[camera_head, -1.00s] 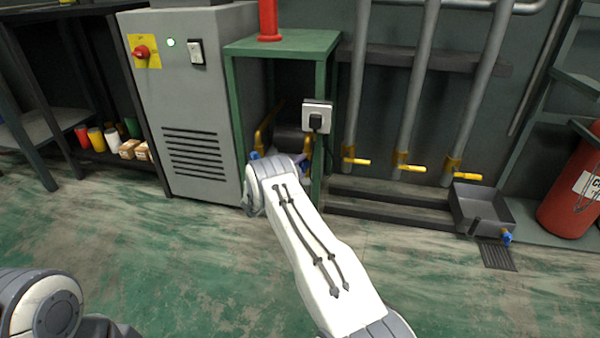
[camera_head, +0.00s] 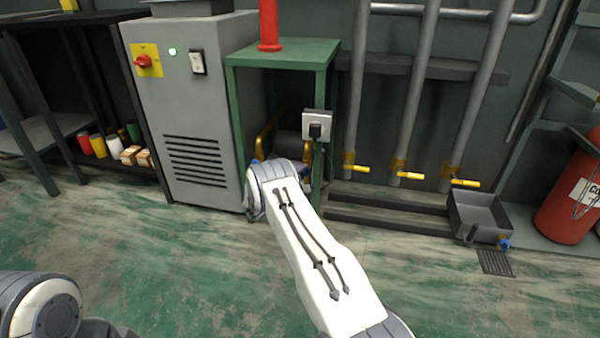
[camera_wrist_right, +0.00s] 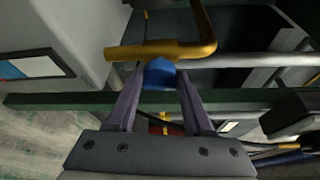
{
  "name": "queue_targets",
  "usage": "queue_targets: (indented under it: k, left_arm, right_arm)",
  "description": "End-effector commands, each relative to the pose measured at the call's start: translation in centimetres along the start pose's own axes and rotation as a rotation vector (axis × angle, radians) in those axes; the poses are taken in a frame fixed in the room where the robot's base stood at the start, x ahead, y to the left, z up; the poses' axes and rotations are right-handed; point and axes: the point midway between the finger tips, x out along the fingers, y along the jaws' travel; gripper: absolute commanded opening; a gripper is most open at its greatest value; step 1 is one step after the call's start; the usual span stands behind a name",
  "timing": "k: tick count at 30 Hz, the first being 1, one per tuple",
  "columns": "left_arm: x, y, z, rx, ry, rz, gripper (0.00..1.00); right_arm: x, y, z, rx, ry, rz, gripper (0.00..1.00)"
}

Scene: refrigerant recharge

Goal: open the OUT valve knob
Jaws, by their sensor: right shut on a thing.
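A blue valve knob (camera_wrist_right: 160,73) sits at a thick yellow pipe in the right wrist view. No label on it can be read. My right gripper (camera_wrist_right: 158,80) has its two purple-grey fingers on either side of the knob, shut on it at the fingertips. In the head view my right arm reaches under the green-framed table (camera_head: 290,52), and its wrist hides the fingers and most of the knob. Part of my left arm shows at the lower left; its gripper is out of the picture.
A yellow pipe (camera_wrist_right: 165,50) bends close above the knob, and a green frame bar (camera_wrist_right: 60,101) crosses behind the fingers. A grey cabinet (camera_head: 190,125) stands left of the table. A socket box (camera_head: 317,125) is on the table's front leg. The floor in front is clear.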

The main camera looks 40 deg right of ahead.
Motion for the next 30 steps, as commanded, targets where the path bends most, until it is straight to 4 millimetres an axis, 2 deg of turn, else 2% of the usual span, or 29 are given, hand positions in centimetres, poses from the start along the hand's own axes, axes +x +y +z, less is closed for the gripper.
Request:
queue_targets:
  k: [1,15,30]
  left_arm:
    - [-1.1,0.1,-0.1,0.000,0.000,0.000,0.63]
    - [-5.9,0.4,-0.3,0.000,0.000,0.000,0.63]
    - [-9.6,0.7,-0.5,0.000,0.000,0.000,0.63]
  right_arm:
    - [0.0,-0.5,0.0,0.033,0.001,0.016,0.00]
    - [0.0,-0.9,-0.1,0.439,0.001,0.186,0.00]
    - [0.2,-1.0,-0.4,0.876,0.002,0.367,0.00]
